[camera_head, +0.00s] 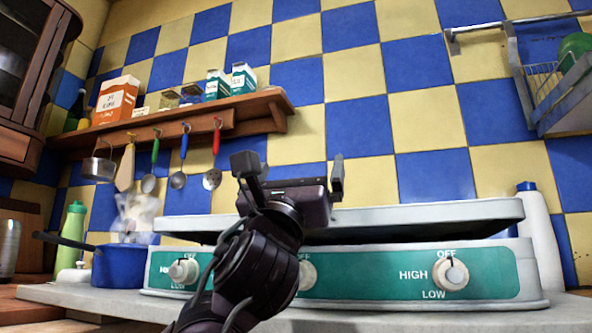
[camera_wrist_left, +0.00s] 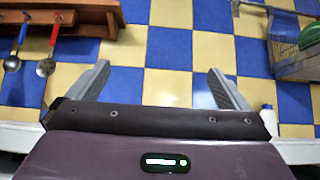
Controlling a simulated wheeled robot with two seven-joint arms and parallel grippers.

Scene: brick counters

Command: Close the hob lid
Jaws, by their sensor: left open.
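The hob lid (camera_head: 430,214) is a pale grey slab above the hob's white and green front panel (camera_head: 375,275). It lies nearly flat, with a dark gap beneath it that shows best at the right. My left gripper (camera_head: 291,172) is open and empty, its two fingers pointing up and apart in front of the lid. The arm and gripper hide part of the lid and the panel's middle. In the left wrist view, the open fingers (camera_wrist_left: 158,76) stand against the tiled wall with nothing between them. My right gripper is out of view.
A blue pot (camera_head: 118,266) stands left of the hob, near a green bottle (camera_head: 73,228). A white bottle (camera_head: 541,235) stands at the right. A wooden shelf (camera_head: 200,112) with hanging utensils and a wire rack (camera_head: 545,80) are on the wall.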

